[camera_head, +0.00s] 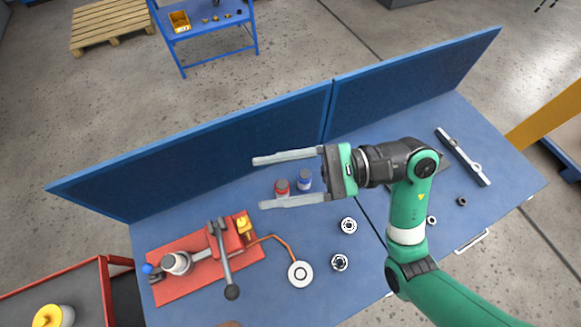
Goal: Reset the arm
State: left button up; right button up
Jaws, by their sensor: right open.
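My right arm comes in from the lower right over the blue workbench (370,285). Its right gripper (258,182) is open, with two long pale fingers pointing left and nothing between them that it holds. It appears above the bench in front of the blue back panel. A red fixture plate (205,274) carries a valve assembly with a grey lever (225,262). My left gripper is not in view.
Blue panels (200,155) stand along the bench's back edge. Round metal parts (349,225) and a white disc (300,273) lie on the bench. A long metal bar (462,157) lies at the right. A red cart (105,285) stands at the lower left.

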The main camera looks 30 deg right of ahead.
jog(key=shift+s+r, duration=0.1)
jog(key=shift+r, duration=0.35)
